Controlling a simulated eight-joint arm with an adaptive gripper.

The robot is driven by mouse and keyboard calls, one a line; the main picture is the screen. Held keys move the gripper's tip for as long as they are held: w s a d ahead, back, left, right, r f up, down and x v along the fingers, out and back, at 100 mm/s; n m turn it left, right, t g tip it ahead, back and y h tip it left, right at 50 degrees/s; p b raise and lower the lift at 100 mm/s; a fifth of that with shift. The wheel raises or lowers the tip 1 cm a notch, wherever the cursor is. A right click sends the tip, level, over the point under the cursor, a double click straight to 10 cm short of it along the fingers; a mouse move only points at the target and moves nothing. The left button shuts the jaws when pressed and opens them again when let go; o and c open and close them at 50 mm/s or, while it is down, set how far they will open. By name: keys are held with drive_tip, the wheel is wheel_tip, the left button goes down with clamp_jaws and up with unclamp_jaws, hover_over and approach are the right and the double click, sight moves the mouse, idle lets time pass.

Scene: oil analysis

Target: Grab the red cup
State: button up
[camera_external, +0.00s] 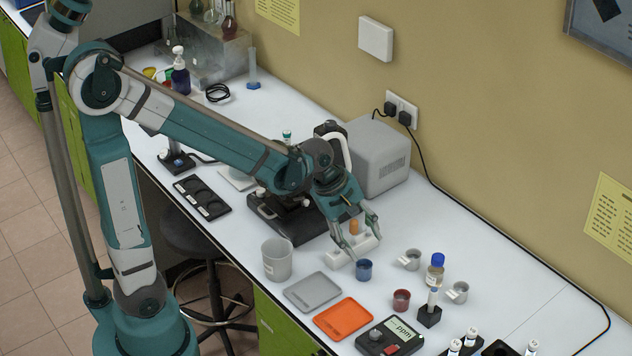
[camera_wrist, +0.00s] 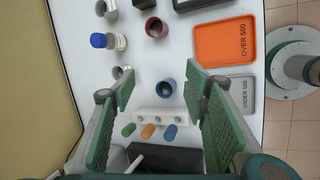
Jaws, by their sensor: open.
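The red cup (camera_external: 401,300) stands on the white bench, right of the blue cup (camera_external: 364,268). It also shows in the wrist view (camera_wrist: 155,27), upper middle, beyond the fingertips, with its open mouth visible. My gripper (camera_external: 356,228) is open and empty above the white rack (camera_external: 342,254), left of and behind the red cup. In the wrist view, my gripper's two green fingers (camera_wrist: 160,85) are spread wide, with the blue cup (camera_wrist: 166,88) seen between their tips.
Grey cups (camera_external: 411,259) and a blue-capped bottle (camera_external: 435,269) stand near the red cup. A black holder (camera_external: 429,315) is to its right. An orange tray (camera_external: 343,318) and grey tray (camera_external: 313,291) lie toward the bench edge. A ppm meter (camera_external: 390,337) lies in front.

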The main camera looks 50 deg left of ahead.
sight(402, 296)
drive_tip(key=w+d+f+n+g, duration=0.1)
drive_tip(key=w+d+f+n, duration=0.1)
drive_tip(key=d+f+n, duration=0.1)
drive_tip(key=w+d+f+n+g+h+p, duration=0.1)
drive_tip(key=w+d+f+n, duration=0.2)
drive_tip(key=f, duration=0.4)
drive_tip(key=d+n, duration=0.1)
drive_tip(key=d, duration=0.1)
drive_tip(key=shift+d+p, duration=0.3)
drive_tip(key=shift+d, duration=0.05)
drive_tip(key=shift+f, duration=0.1)
drive_tip(key=shift+x, duration=1.25)
drive_tip(key=shift+f, duration=0.15)
drive_tip(key=shift+x, duration=2.45)
drive_tip(key=shift+c, duration=0.5)
